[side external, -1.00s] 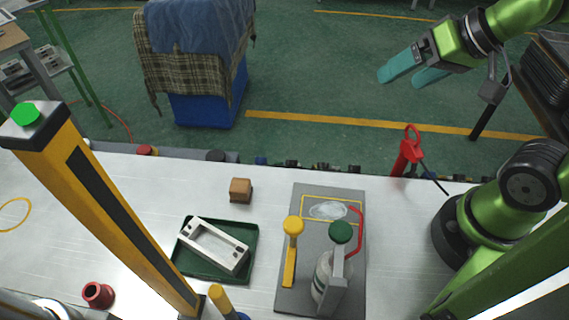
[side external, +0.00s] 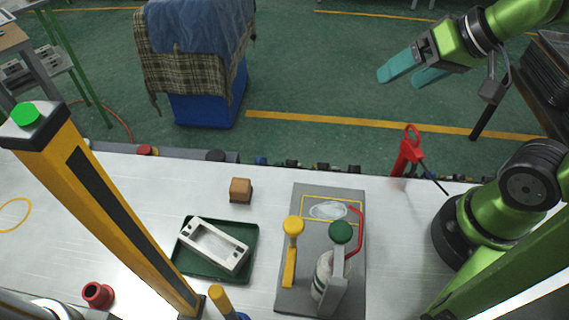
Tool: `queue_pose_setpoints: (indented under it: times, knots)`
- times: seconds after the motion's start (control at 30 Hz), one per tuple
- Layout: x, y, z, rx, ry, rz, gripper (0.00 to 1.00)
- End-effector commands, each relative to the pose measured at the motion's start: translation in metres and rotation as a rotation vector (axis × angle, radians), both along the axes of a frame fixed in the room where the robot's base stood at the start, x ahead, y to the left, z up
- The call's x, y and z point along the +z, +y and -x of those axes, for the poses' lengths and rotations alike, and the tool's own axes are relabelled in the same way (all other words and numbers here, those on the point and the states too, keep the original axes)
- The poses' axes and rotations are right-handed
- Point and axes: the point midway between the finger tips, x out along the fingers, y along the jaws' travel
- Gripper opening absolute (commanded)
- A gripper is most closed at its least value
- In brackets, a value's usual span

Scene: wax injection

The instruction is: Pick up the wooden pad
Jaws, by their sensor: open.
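The wooden pad (side external: 240,190) is a small brown block. It lies on the white table just above the green tray, left of the grey plate. My gripper (side external: 405,79) has teal fingers and is at the upper right, raised high and well away from the pad. Its two fingers are apart with nothing between them. Nothing hides the pad.
A green tray (side external: 190,266) holds a white frame (side external: 215,246). A grey plate (side external: 300,302) carries a yellow-handled lever (side external: 291,250) and a green-topped clamp (side external: 340,233). A yellow post (side external: 105,210) rises at left. A red tool (side external: 407,152) stands at the back edge.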

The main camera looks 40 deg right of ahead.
Motion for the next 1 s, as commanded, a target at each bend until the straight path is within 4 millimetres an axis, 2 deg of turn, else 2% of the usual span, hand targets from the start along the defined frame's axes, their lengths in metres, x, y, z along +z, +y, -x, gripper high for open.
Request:
queue_pose_setpoints:
  times: [0.17,0.27,0.3,0.57,0.63,0.77,1.0]
  knots:
    - [0.0,0.0,0.0,0.0,0.0,0.0,0.85]
    - [0.0,0.0,0.0,0.0,0.0,0.0,0.73]
    - [0.0,0.0,0.0,0.0,0.0,0.0,0.72]
    - [0.0,0.002,0.0,0.009,0.001,0.0,0.72]
    - [-0.008,0.009,-0.001,0.037,0.033,0.0,0.72]
    - [-0.016,0.03,-0.016,0.124,0.111,0.012,0.72]
    - [-0.025,0.098,-0.071,0.207,0.322,0.028,0.72]
